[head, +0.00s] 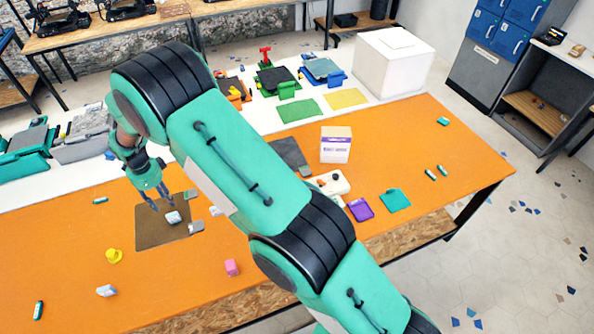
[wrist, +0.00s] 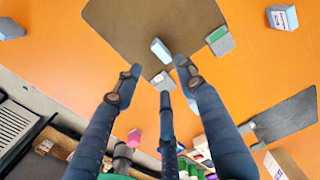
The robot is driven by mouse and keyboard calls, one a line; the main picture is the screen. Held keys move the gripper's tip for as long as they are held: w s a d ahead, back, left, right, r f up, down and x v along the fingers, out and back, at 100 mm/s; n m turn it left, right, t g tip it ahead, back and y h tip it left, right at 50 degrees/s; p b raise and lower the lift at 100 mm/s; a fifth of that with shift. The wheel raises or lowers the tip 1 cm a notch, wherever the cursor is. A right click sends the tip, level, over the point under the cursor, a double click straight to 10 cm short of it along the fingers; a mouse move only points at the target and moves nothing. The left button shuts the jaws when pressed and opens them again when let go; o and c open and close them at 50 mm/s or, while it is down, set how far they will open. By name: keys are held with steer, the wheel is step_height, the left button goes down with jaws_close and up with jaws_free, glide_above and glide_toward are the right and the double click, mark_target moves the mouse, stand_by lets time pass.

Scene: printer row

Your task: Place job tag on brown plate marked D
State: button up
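A brown plate (head: 150,236) lies flat on the orange table at the left; it fills the top of the wrist view (wrist: 125,25). No letter D is readable on it. A small pale block (head: 173,217) stands on it, also seen in the wrist view (wrist: 160,50); I cannot tell whether it is the job tag. A grey tag (wrist: 164,80) lies at the plate's edge, and a grey tag with a green patch (wrist: 219,40) lies at another edge. My gripper (head: 157,197) is above the plate, fingers pointing down. Its fingers (wrist: 158,84) are spread with nothing between them.
A yellow piece (head: 114,256), a pale block (head: 106,291) and a pink block (head: 231,267) lie near the front. A dark mat (head: 290,152) and a white-and-purple box (head: 335,145) stand at centre. My arm crosses the middle.

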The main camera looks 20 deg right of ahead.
steer(key=s+d+r+n+t, duration=0.1)
steer(key=s+d+r+n, duration=0.2)
steer(key=d+r, duration=0.65)
steer(key=s+d+r+n+t, duration=0.15)
steer(key=s+d+r, duration=0.35)
steer(key=r, duration=0.8)
steer(key=s+d+r+n, duration=0.2)
steer(key=d+r+n, duration=0.2)
steer(key=d+r, duration=0.6)
steer(key=s+d+r+n+t, duration=0.1)
steer(key=s+d+r+n, duration=0.1)
steer(key=s+d+r, duration=0.4)
steer(key=s+d+r+n+t, duration=0.1)
steer(key=s+d+n, duration=0.15)
steer(key=s, duration=0.65)
steer(key=s+d+r+n, duration=0.2)
steer(key=s+d+r, duration=0.2)
steer(key=s+d, duration=0.25)
steer(key=s+d+f+n+t, duration=0.1)
steer(key=s+d+f+n, duration=0.1)
steer(key=s, duration=0.8)
steer(key=shift+d+n, duration=0.2)
steer(key=shift+n, duration=0.3)
steer(key=shift+s, duration=0.1)
